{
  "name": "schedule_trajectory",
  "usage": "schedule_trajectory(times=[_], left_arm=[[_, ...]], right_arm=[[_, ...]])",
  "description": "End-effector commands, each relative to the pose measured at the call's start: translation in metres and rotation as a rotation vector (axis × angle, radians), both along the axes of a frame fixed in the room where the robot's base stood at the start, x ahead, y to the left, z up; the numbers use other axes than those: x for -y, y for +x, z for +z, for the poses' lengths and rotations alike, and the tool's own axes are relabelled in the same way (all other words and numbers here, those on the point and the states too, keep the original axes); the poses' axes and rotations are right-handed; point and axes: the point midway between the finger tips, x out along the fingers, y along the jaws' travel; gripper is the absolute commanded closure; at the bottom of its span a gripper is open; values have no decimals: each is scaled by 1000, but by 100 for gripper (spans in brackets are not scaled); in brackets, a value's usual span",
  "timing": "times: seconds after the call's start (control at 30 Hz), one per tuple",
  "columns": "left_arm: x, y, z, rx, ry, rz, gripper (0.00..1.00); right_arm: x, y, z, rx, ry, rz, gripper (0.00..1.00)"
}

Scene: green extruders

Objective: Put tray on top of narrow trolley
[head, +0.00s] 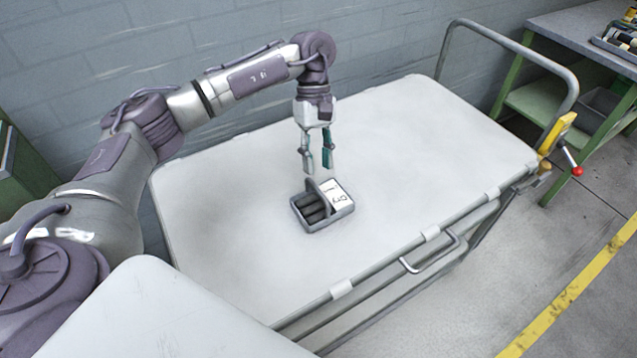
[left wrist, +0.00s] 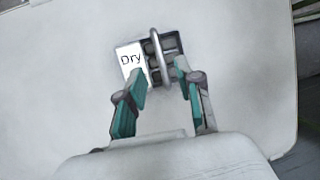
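A small grey tray (head: 322,207) with a raised handle, dark slots and a white label stands on the white top of a trolley (head: 400,130). In the left wrist view the tray (left wrist: 135,75) shows its label, which reads "Dry", and its handle stands just beyond the fingertips. My left gripper (head: 318,170) points down above the tray, open and empty, with a gap between its teal-padded fingers. In the left wrist view the left gripper (left wrist: 160,75) has its fingers apart, one on each side of the handle's line. My right gripper is not in view.
A bent grey push handle (head: 510,45) rises at the trolley's far right end, near a yellow part with a red knob (head: 577,171). A green-framed workbench (head: 560,95) stands at the upper right. A grey wall runs behind the trolley. The trolley top around the tray is clear.

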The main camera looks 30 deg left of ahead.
Motion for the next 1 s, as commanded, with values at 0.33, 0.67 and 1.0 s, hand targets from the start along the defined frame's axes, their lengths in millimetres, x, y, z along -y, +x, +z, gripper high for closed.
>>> schedule_trajectory(times=[0.33, 0.67, 1.0], left_arm=[[-10, 15, 40, -1, -1, -1, 65], [-11, 15, 42, -2, -1, -2, 65], [-11, 15, 41, -1, 0, -2, 65]], right_arm=[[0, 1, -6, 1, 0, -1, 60], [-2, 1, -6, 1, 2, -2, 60], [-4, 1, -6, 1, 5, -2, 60]])
